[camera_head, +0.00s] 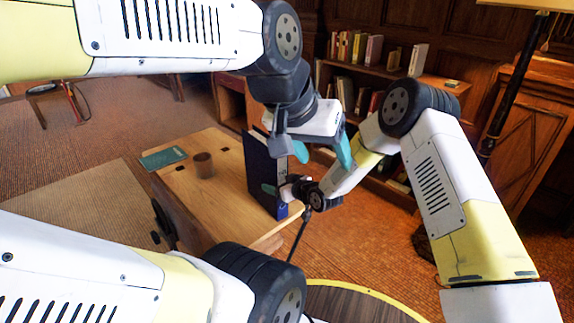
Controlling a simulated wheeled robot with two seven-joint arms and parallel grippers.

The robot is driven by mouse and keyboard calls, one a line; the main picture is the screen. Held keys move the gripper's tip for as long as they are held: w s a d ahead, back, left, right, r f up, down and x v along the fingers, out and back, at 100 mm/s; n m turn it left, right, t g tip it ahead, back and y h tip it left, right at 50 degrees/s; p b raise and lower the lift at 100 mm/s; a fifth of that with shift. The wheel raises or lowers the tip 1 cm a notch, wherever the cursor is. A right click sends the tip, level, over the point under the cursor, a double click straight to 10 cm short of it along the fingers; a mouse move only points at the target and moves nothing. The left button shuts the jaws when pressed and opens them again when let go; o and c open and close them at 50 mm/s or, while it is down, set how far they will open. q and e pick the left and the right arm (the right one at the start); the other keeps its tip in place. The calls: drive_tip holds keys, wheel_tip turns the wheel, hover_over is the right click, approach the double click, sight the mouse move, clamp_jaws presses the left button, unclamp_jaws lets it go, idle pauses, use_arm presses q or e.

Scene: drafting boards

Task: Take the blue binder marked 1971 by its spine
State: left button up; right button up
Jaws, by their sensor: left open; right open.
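A dark blue binder (260,168) stands upright on the wooden desk, near its right end. Its narrow spine side carries a pale label strip, but I cannot read the marking. My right gripper (277,190) is at the lower part of the binder's spine, open. One teal finger shows against the broad dark cover; the other finger is mostly hidden, and I cannot tell whether either touches. My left gripper (325,153) is open and empty, its teal fingers pointing down, just right of the binder's upper part in the picture.
The wooden desk (215,212) also holds a brown cup (203,165) and a teal notebook (163,159) to the left of the binder. Bookshelves (385,72) with several books stand behind. A dark lamp pole (512,85) is at right. My arms crowd the foreground.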

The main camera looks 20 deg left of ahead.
clamp_jaws()
drive_tip(key=shift+r, duration=0.1)
idle(0.5)
